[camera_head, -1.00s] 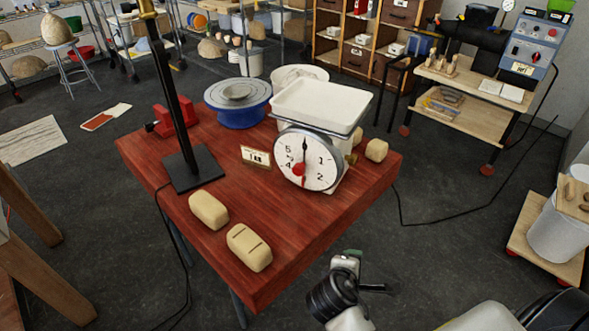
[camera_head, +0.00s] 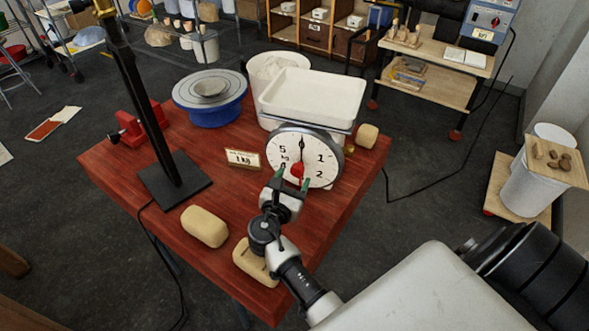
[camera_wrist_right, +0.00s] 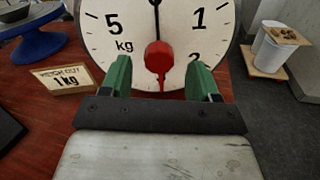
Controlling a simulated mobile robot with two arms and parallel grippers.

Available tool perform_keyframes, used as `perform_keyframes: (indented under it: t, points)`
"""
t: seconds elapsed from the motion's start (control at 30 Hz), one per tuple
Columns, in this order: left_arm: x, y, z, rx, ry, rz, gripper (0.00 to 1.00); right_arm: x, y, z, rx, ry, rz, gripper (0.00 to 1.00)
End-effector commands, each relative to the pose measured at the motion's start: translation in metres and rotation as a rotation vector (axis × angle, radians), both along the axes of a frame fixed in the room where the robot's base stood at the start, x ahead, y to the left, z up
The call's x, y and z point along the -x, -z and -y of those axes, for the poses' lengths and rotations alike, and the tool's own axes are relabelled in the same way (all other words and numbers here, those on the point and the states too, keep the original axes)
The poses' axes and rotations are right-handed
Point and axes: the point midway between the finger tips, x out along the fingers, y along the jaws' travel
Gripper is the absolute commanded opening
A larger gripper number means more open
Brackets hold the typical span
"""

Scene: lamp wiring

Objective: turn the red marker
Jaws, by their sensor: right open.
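The red marker (camera_head: 297,170) is a red knob with a pointer on the white dial (camera_head: 318,157) of the kitchen-style scale. In the right wrist view the marker (camera_wrist_right: 158,60) sits at the lower middle of the dial, its thin tip pointing down. The black needle points up. My right gripper (camera_head: 291,180) is just in front of the dial, its green fingertips apart. In the wrist view the fingers of the right gripper (camera_wrist_right: 159,78) stand on either side of the marker, with visible gaps. My left gripper is not in view.
The scale carries a white tray (camera_head: 314,92) on the red table (camera_head: 130,185). A "1 kg" card (camera_head: 243,159) stands left of the dial. Clay blocks (camera_head: 205,226) lie near the front edge. A black post (camera_head: 175,178) and a blue turntable (camera_head: 212,113) stand left.

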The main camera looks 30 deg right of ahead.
Motion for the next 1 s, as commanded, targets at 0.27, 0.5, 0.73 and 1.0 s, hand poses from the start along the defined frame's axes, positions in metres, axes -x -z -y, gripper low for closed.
perform_keyframes:
  t: [0.27, 0.5, 0.73, 1.0]
  points:
    - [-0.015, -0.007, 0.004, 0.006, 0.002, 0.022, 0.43, -0.016, -0.001, 0.023, -0.001, 0.000, 0.001, 0.61]
    - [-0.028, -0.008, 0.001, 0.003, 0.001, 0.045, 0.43, -0.017, 0.000, 0.024, -0.002, 0.001, 0.001, 0.61]
    - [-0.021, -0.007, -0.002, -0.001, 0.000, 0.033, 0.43, -0.017, 0.000, 0.024, -0.002, 0.001, 0.001, 0.31]
    - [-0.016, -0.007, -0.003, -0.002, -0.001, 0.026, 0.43, -0.017, 0.000, 0.024, -0.003, 0.001, 0.000, 0.00]
